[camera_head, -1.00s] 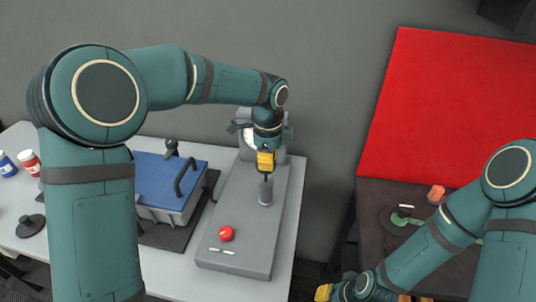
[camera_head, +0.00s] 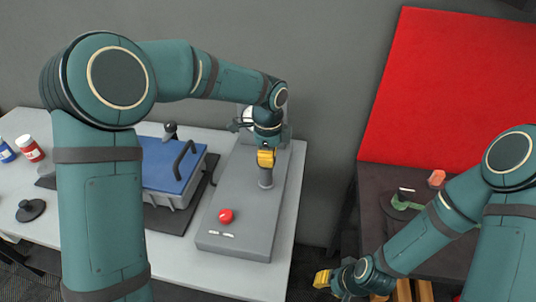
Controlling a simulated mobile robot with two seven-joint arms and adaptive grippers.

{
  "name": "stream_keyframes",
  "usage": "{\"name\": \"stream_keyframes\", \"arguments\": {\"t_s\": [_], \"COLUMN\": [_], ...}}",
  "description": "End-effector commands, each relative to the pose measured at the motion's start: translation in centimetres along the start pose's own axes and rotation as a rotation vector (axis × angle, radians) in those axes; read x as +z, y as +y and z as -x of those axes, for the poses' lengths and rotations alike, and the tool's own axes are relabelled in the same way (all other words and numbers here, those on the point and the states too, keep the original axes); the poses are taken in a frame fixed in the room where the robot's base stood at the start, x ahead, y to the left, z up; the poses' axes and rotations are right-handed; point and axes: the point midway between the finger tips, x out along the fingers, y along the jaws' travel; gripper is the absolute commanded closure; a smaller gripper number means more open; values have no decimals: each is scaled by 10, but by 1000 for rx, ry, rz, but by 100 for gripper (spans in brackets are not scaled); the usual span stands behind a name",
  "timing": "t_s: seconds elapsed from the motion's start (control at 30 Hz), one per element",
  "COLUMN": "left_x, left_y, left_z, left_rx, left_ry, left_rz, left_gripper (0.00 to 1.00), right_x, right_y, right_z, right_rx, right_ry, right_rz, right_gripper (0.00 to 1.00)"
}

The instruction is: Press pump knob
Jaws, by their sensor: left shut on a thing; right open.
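The grey pump machine (camera_head: 225,241) stands on the white table. A grey upright cylinder (camera_head: 266,178) rises from its base. My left gripper (camera_head: 266,159), with yellow fingers, points down right at the top of this cylinder. It is shut on the pump knob, which the fingers hide. A red round knob (camera_head: 226,216) sits near the front of the machine's base, apart from the gripper. My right gripper (camera_head: 322,279) is open at the bottom of the view, right of the white table, away from the pump.
A blue-lidded box (camera_head: 168,166) with black handles sits left of the pump. Red-and-white (camera_head: 31,149) and blue-and-white jars stand at the far left, near a black disc-shaped piece (camera_head: 30,209). A dark table (camera_head: 380,211) with a red panel (camera_head: 440,90) is at right.

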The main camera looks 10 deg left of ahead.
Motion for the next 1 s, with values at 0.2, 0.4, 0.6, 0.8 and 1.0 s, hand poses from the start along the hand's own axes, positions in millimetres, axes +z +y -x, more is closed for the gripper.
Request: {"name": "stream_keyframes", "arguments": {"t_s": [0.2,0.4,0.6,0.8,1.0], "left_x": [0,0,0,0,0], "left_y": [1,0,0,0,1], "left_z": [14,55,94,115,121], "left_rx": [4,0,-2,-1,0], "left_ry": [0,0,1,0,0], "left_rz": [0,0,1,0,-1], "left_gripper": [100,100,100,100,100], "right_x": [0,0,0,0,0], "right_y": [0,0,0,0,0], "right_z": [0,0,0,0,0], "right_rx": [0,0,0,0,0], "right_ry": [1,1,0,0,0], "right_rz": [0,0,0,0,0], "right_gripper": [66,66,66,66,66]}}
